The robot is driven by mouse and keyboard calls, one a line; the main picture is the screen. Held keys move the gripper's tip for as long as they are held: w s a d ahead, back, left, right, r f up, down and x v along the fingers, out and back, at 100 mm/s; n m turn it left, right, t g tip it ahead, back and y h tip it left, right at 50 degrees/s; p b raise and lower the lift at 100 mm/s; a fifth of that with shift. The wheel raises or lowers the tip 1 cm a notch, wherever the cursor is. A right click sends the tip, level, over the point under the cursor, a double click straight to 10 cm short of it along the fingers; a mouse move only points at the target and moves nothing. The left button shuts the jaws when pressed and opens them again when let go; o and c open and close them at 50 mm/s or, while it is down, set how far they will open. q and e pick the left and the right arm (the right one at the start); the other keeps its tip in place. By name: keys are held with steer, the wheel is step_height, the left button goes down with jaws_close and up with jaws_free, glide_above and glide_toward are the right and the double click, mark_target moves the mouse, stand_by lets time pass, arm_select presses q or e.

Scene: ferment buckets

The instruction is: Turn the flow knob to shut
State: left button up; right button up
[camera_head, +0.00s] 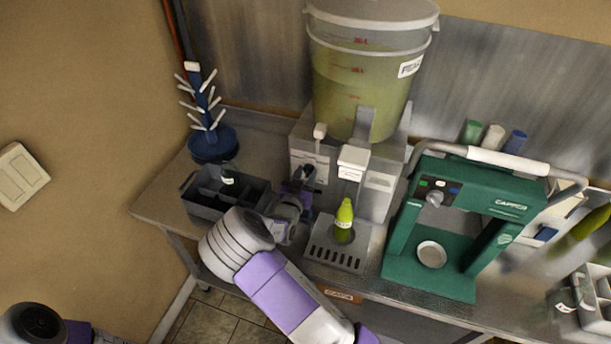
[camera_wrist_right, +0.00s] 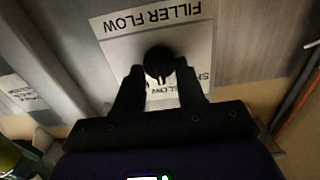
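The flow knob (camera_wrist_right: 159,63) is round and black, on a white plate (camera_wrist_right: 125,25) that reads "FILLER FLOW" upside down in the right wrist view. "SLOW" and part of another word show below the knob, partly covered. My right gripper (camera_wrist_right: 159,72) is open, its dark fingertips on either side of the knob with narrow gaps; contact is not clear. In the head view my right gripper (camera_head: 303,178) is at the left side of the filler (camera_head: 378,185), and the knob is hidden there. My left gripper is not in view.
A yellow-green bottle (camera_head: 344,222) stands on the drip tray (camera_head: 320,252) below a bucket of yellow-green liquid (camera_head: 350,90). A dark crate (camera_head: 200,205) and blue bottle tree (camera_head: 210,145) are left. A green capper (camera_head: 405,235) stands right.

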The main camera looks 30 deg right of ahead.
steer(key=c, duration=0.5)
steer(key=shift+n, duration=0.3)
steer(key=n, duration=0.4)
steer(key=shift+w+a+f+n+p, duration=0.1)
steer(key=shift+n+p, duration=0.4)
steer(key=shift+n, duration=1.7)
steer(key=o, duration=1)
